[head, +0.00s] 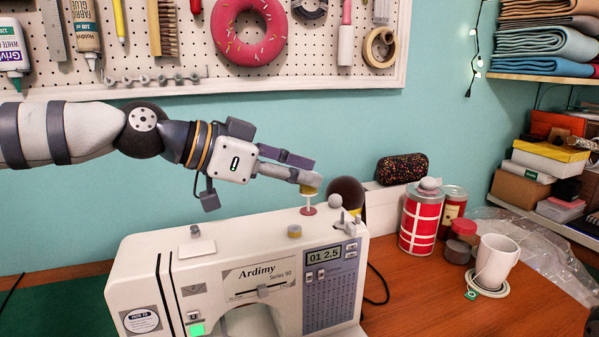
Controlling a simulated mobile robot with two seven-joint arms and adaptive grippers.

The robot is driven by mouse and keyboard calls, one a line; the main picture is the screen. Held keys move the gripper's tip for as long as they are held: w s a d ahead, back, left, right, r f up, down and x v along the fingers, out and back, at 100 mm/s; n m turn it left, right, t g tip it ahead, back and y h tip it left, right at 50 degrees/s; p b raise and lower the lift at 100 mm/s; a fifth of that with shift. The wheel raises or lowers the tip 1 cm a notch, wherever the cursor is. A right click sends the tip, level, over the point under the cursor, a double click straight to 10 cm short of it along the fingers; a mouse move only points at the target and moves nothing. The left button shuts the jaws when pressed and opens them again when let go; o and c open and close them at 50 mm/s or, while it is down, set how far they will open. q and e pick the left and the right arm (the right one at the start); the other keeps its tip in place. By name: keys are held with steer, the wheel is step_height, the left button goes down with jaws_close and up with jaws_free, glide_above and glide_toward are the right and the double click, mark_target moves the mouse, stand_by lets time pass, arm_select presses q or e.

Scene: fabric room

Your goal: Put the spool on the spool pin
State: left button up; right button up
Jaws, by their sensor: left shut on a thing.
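The sewing machine (236,275) stands on the table. Its thin white spool pin (309,203) rises from a red disc on the machine's top, right of centre. My left gripper (311,183) reaches in from the left and is shut on a small yellowish spool (311,189), mostly hidden by the fingers. The spool is at the upper end of the pin, above the red disc. I cannot tell whether the pin has entered it. My right gripper is not in view.
A red-and-white can (420,219) and white mug (497,259) stand farther right. A pegboard (330,75) hangs behind. The front right tabletop is clear.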

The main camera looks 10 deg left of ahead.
mark_target(299, 214)
arm_select(q)
steer(key=shift+f, duration=1.5)
steer(key=o, duration=0.9)
steer(key=shift+c, duration=0.2)
step_height(299, 214, up, 10)
